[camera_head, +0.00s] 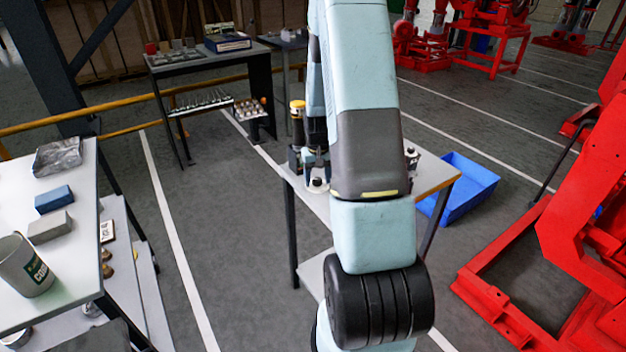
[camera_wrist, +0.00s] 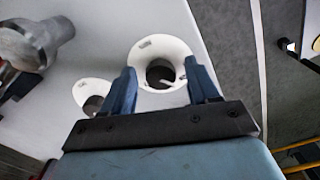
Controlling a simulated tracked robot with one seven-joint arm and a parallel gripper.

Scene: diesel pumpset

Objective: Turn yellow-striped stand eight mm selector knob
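My gripper (camera_wrist: 161,66) is open in the wrist view, its two blue fingers apart with nothing between their tips. A white round flange with a dark centre (camera_wrist: 146,50) lies beyond the fingertips, roughly between them. A second white flange (camera_wrist: 87,88) shows partly behind the left finger. I cannot tell contact or which one is the eight mm knob; no yellow stripe shows there. My arm hides much of that table and the gripper.
A dark cylinder with a yellow top (camera_head: 297,108) stands on the same table. A grey metal part (camera_wrist: 38,42) lies left in the wrist view. A blue bin (camera_head: 470,185) and red machinery (camera_head: 590,190) are right. A white bench (camera_head: 70,230) is left, with clear floor between.

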